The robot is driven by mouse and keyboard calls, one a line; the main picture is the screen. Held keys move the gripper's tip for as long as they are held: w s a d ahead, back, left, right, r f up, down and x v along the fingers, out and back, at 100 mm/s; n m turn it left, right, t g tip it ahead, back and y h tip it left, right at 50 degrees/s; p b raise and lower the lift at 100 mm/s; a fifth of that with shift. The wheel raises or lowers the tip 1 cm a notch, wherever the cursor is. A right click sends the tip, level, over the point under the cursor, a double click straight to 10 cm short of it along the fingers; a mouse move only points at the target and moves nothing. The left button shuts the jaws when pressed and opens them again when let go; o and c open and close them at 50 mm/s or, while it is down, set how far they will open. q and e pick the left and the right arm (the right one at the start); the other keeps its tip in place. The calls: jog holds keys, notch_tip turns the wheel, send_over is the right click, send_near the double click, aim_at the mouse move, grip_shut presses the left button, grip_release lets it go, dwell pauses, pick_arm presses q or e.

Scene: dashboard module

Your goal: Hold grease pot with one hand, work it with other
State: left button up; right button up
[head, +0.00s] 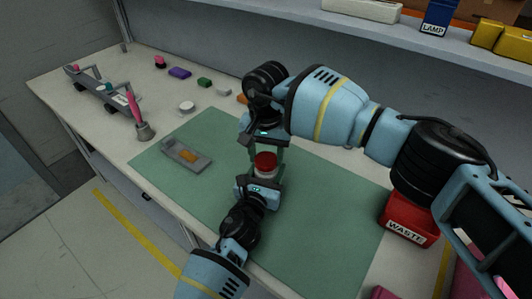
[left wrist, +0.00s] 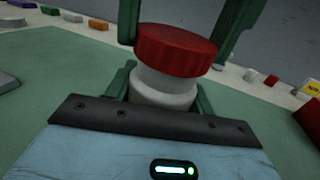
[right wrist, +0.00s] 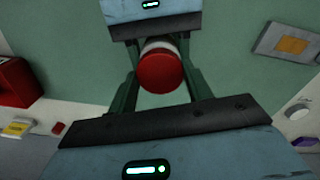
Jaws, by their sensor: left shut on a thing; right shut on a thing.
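The grease pot, a white jar with a red lid (head: 265,160), stands upright between my two grippers above the green mat (head: 325,215). My left gripper (head: 264,180) comes from the front and is shut on the pot's white body (left wrist: 165,88). My right gripper (head: 266,150) comes from above and behind, shut on the red lid, with its green fingers on either side. In the right wrist view the lid (right wrist: 160,72) shows between the right fingers, and my left gripper (right wrist: 155,38) is opposite. The exact finger contact is partly hidden.
A grey tray (head: 203,164) with an orange piece lies on the mat at left. A red WASTE bin (head: 408,222) stands at right. Several small blocks line the back, and a grey rack (head: 100,92) is at far left. A shelf overhangs the back.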

jog(key=shift+f, duration=0.5)
jog(key=m, duration=1.4)
jog(key=shift+m, duration=0.4)
jog(key=m, duration=1.3)
jog(key=shift+m, duration=0.4)
jog(key=o, duration=1)
